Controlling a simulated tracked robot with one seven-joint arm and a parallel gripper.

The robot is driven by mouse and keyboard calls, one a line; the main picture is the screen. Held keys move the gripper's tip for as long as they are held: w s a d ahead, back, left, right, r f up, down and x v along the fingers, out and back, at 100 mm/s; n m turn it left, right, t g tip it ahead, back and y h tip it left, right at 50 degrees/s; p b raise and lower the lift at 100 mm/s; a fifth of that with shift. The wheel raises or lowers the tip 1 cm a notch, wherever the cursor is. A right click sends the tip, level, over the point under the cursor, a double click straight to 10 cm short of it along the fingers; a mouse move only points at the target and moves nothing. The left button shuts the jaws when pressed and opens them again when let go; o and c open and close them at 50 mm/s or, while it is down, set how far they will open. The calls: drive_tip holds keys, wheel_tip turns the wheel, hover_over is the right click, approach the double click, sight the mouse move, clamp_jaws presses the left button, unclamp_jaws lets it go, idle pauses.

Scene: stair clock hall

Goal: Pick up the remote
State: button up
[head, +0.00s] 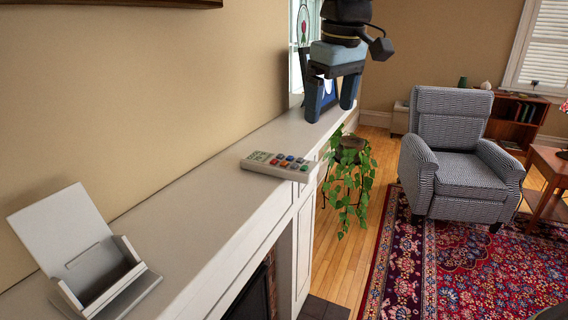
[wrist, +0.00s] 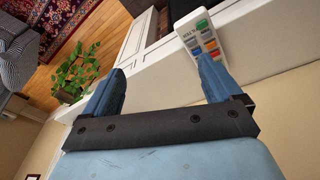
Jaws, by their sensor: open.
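The remote (head: 280,165) is white with several coloured buttons. It lies flat on the white mantel shelf (head: 205,205), its right end at the shelf's front edge. In the wrist view the remote (wrist: 197,33) lies beyond the fingertip on the picture's right, which overlaps its near end. My gripper (head: 330,112) is open, with its blue fingers pointing down, above the shelf behind the remote in the head view. In the wrist view the gap between the fingers (wrist: 160,80) is empty. I cannot tell from the overlap whether that finger touches the remote.
A white open holder (head: 85,255) stands on the near end of the shelf. A blue-framed item (head: 328,95) stands behind my gripper. A leafy plant (head: 350,185) is beside the shelf's far end. The wall bounds the shelf on the left. An armchair (head: 460,150) stands on the rug.

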drive_tip(key=a+r+n+g, duration=0.25)
drive_tip(key=a+n, duration=0.25)
drive_tip(key=a, duration=0.8)
hover_over(263, 157)
drive_tip(key=shift+t+h, duration=0.35)
drive_tip(key=shift+h, duration=0.05)
drive_tip(key=f, duration=0.7)
drive_tip(key=shift+a+f, duration=0.15)
drive_tip(key=shift+a, duration=0.1)
drive_tip(key=shift+d+f, duration=0.2)
drive_tip(key=shift+f, duration=2.95)
drive_tip(key=c, duration=1.3)
drive_tip(key=shift+c, duration=0.2)
drive_tip(key=shift+r, duration=0.15)
